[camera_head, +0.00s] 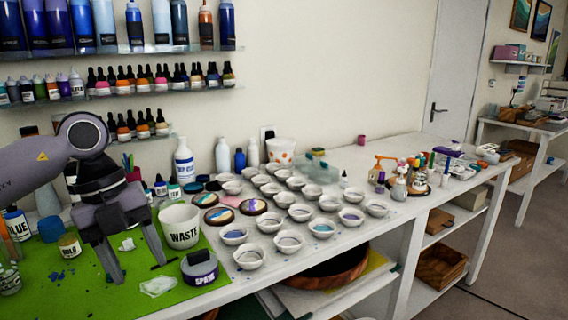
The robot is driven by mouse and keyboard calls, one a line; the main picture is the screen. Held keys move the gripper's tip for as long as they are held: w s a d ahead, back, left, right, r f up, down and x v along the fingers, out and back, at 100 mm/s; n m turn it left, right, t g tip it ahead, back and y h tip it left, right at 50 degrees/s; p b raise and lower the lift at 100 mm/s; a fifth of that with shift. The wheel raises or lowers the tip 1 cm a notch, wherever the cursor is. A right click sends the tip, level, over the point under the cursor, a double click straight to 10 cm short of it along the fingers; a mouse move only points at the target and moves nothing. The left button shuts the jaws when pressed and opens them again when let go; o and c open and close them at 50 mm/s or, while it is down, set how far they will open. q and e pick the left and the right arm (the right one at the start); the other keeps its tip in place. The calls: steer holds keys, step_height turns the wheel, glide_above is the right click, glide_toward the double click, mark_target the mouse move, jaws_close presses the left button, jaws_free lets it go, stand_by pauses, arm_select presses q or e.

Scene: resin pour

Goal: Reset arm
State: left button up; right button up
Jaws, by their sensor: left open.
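My left gripper (139,262) comes in from the left and hangs over the green mat (75,298), pointing down. Its two fingers are spread apart with nothing between them that I can see it holding. The white cup marked WASTE (181,232) stands just right of the fingers. My right gripper does not show.
Several white bowls (287,241) fill the middle of the white table. Bottles, including a tall white one (184,160), stand along the wall. Shelves of bottles (130,89) hang above. A cluttered group (405,175) stands farther right.

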arm_select(q)
steer(key=s+d+f+n+h, duration=0.1)
steer(key=s+d+f+h, duration=0.15)
steer(key=d+h, duration=0.75)
steer(key=s+d+f+h, duration=0.2)
steer(key=s+d+h, duration=0.2)
steer(key=d+h, duration=0.6)
steer(key=w+a+f+n+t+y, duration=0.2)
steer(key=a+f+n+t+y, duration=0.2)
steer(key=f+n+t+y, duration=0.45)
steer(key=w+a+f+n+t+y, duration=0.1)
steer(key=a+f+n+t+y, duration=0.45)
steer(key=n+t, duration=0.55)
steer(key=s+a+f+n+g+y, duration=0.3)
steer(key=s+a+f+g, duration=0.1)
steer(key=s+f, duration=0.3)
steer(key=s+a+f+n+g+y, duration=0.3)
steer(key=s+f, duration=0.4)
steer(key=f, duration=0.4)
steer(key=shift+a+f+n+g, duration=0.35)
steer(key=shift+a+n+g, duration=0.3)
steer(key=shift+a, duration=0.05)
